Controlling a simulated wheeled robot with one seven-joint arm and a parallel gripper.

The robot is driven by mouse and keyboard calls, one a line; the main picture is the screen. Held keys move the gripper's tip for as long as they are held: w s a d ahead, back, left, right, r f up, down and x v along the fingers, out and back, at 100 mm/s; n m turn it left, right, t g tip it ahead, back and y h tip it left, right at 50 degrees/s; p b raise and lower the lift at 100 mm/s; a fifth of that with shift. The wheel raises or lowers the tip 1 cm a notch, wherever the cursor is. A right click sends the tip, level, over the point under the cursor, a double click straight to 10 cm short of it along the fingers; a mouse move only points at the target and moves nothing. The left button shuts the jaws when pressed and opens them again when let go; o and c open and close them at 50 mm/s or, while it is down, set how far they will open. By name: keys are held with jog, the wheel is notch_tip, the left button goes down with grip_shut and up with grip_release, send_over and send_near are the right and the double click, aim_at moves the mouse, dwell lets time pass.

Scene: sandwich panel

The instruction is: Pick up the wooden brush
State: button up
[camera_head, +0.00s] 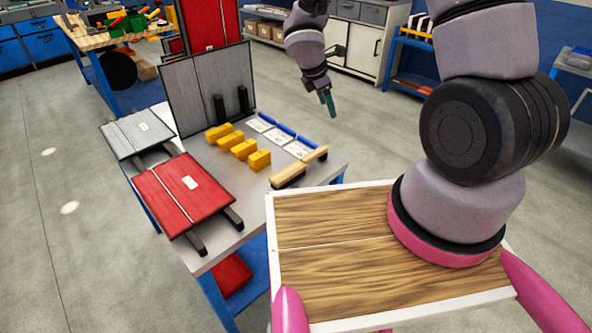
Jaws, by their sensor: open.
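The wooden brush (289,174) lies on the grey tabletop (222,243) near its right front corner. It shows as a pale wooden block with a dark underside, and a second pale wooden piece adjoins it toward the right. My gripper (327,103), with teal fingers, points down beyond the table's right side, above and behind the brush in the picture. It is apart from the brush and holds nothing that I can see. The gap between its fingers is hard to make out at this size.
Several yellow blocks (244,149) and blue-handled items with white cards (277,129) lie beside the brush. A red panel (183,192) and a grey panel (139,133) lie at the table's left. A large upright panel (207,90) stands behind. The floor to the right is clear.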

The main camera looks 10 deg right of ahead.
aim_at(317, 150)
jog(key=a+f+n, duration=0.1)
jog(key=f, duration=0.2)
jog(key=s+a+f+n, duration=0.1)
jog(key=f+n, duration=0.1)
jog(key=f, duration=0.1)
jog(key=a+f+n, duration=0.1)
jog(key=f, duration=0.2)
jog(key=shift+s+a+f+n, duration=0.15)
jog(key=shift+a+f+n, duration=0.15)
jog(key=shift+n, duration=0.1)
jog(key=x, duration=0.4)
jog(key=shift+f, duration=0.4)
jog(key=x, duration=0.5)
jog(key=shift+w+a+f, duration=0.2)
jog(key=shift+w+f, duration=0.1)
jog(key=shift+f, duration=0.15)
grip_shut()
